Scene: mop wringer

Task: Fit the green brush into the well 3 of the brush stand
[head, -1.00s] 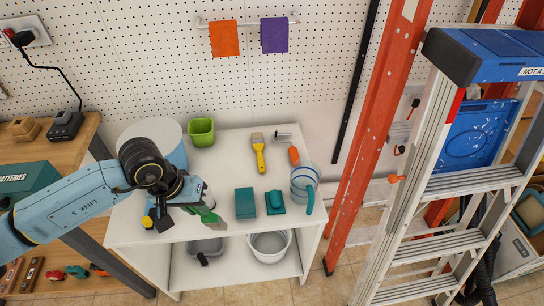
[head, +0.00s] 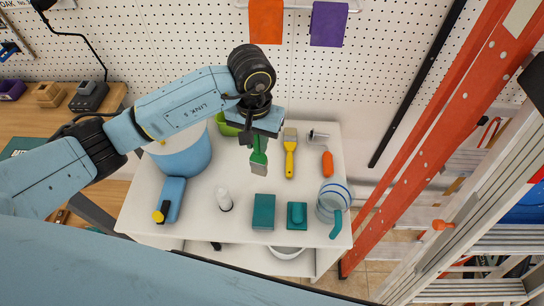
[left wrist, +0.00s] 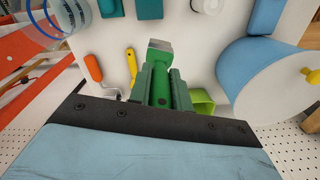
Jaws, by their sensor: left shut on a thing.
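My left gripper (head: 254,138) is shut on the green brush (head: 258,160) and holds it above the back middle of the white table, bristles toward the front. The left wrist view shows the brush (left wrist: 161,75) between the two dark green fingers, its grey bristle end pointing away from the gripper. I cannot pick out the brush stand or its well 3 for sure. A light green cup (head: 228,127) stands behind and left of the gripper, partly hidden by the arm; it also shows in the wrist view (left wrist: 203,100). My right gripper is not in view.
A yellow brush (head: 290,160) and an orange roller (head: 328,165) lie right of the gripper. A ladder (head: 470,245) stands right.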

